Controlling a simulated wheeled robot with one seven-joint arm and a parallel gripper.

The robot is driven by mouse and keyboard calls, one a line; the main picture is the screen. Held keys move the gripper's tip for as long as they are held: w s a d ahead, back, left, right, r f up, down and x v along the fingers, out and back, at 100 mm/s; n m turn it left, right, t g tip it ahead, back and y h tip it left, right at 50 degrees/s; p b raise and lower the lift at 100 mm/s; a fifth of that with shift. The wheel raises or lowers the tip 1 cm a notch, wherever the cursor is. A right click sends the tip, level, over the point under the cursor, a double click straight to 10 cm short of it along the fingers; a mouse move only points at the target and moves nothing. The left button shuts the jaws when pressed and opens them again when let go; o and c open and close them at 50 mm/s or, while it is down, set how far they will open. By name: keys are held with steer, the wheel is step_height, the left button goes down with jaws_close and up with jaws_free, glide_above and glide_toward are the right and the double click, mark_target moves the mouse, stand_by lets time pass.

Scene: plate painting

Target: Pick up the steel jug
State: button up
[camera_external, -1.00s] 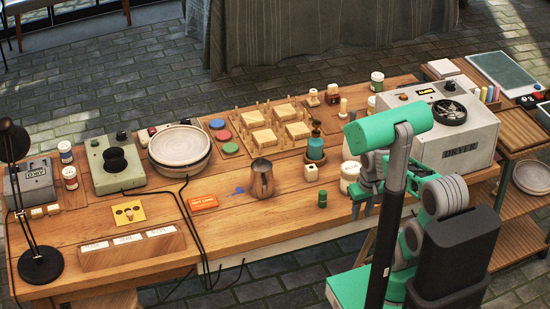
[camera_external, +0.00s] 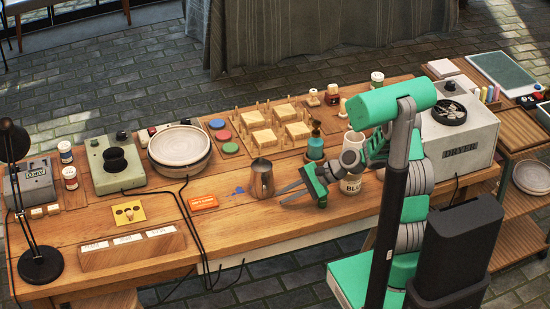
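A small gap seems to show between the fingertips and the jug.
The table in front of the jug is clear.

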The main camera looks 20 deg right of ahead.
mark_target(263, 194)
steer(key=w+m+y, duration=0.1)
steer(key=m, duration=0.1)
steer(key=w+a+r+m+t+y, duration=0.1)
steer(key=m, duration=0.1)
steer(key=shift+a+p, duration=0.2)
steer(key=shift+p, duration=0.1)
steer(key=x, duration=0.7)
steer(key=shift+w+a, duration=0.2)
steer(key=shift+a, duration=0.15)
steer(key=shift+d, duration=0.1)
steer(key=shift+c, duration=0.2)
jaws_close()
steer(key=shift+r, duration=0.1)
